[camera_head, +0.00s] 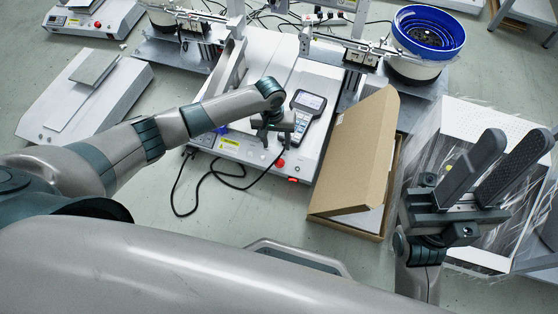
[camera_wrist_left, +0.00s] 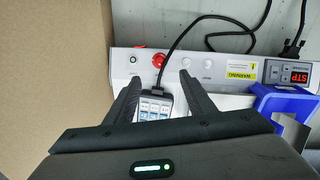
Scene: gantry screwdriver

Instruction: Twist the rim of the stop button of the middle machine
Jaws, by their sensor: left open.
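The middle machine (camera_head: 250,148) stands ahead with its front panel facing me. Its red stop button (camera_head: 280,163) is at the right part of that panel; a second red part (camera_head: 292,179) is on the front edge below it. My left gripper (camera_head: 274,141) is open, pointing down, just behind the button. In the left wrist view, the red button (camera_wrist_left: 159,61) lies just beyond and between the two fingertips of the left gripper (camera_wrist_left: 160,80); no contact is visible. My right gripper (camera_head: 512,140) is open and empty at the far right, away from the machine.
A handheld device with a screen (camera_head: 306,104) lies on the machine beside the left gripper. An open cardboard box (camera_head: 350,150) stands close on the right. A black cable (camera_head: 215,173) loops in front. A blue part (camera_wrist_left: 283,105) is near the panel display. Another machine (camera_head: 60,110) stands left.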

